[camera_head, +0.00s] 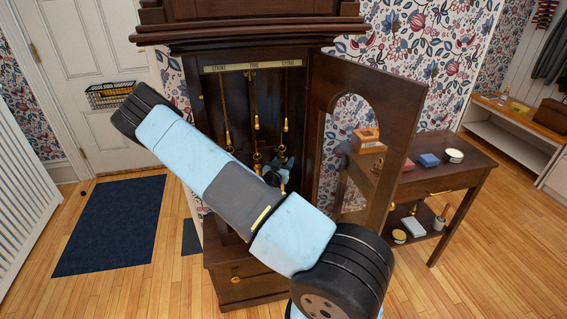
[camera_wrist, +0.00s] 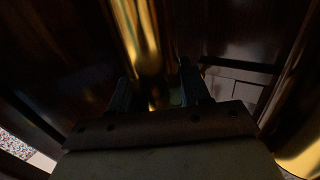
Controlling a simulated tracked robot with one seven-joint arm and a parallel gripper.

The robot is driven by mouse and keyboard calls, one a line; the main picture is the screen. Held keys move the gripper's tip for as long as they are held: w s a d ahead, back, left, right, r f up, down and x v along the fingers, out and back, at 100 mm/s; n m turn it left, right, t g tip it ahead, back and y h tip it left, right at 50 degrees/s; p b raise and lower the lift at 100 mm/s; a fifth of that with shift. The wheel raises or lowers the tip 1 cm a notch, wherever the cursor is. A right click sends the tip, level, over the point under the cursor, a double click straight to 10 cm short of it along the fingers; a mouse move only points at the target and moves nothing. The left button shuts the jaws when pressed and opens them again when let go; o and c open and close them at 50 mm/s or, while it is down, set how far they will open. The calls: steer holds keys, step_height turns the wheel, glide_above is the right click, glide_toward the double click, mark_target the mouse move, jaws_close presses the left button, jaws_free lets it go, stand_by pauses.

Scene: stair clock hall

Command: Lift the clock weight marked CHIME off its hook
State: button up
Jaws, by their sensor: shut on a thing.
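Inside the open clock case (camera_head: 302,95), a label strip (camera_head: 253,67) reads STRIKE, TIME, CHIME from left to right. A chain with a brass hook hangs under each word; the CHIME hook (camera_head: 285,125) is at the right. My gripper (camera_head: 281,163) is inside the case, below the CHIME hook and partly hidden by my arm. In the dark wrist view, a shiny brass weight (camera_wrist: 146,45) stands between the fingers of my gripper (camera_wrist: 157,88), which is shut on it. Its marking is not readable. Whether it still touches its hook is hidden.
The arched clock door (camera_head: 388,105) stands open at the right. Beyond it is a side table (camera_head: 455,167) with small boxes and a round tin. A blue mat (camera_head: 110,225) lies on the wooden floor at the left. More brass (camera_wrist: 300,150) shows at the wrist view's right edge.

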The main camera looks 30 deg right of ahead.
jaws_close()
steer(key=shift+o, duration=2.1)
jaws_free()
steer(key=shift+r, duration=0.1)
jaws_close()
steer(key=shift+r, duration=0.8)
steer(key=shift+s+a, duration=0.2)
steer(key=shift+s, duration=0.55)
steer(key=shift+s+a, duration=0.2)
steer(key=shift+s, duration=0.5)
steer(key=shift+s+a, duration=0.2)
steer(key=shift+s, duration=0.55)
stand_by(0.3)
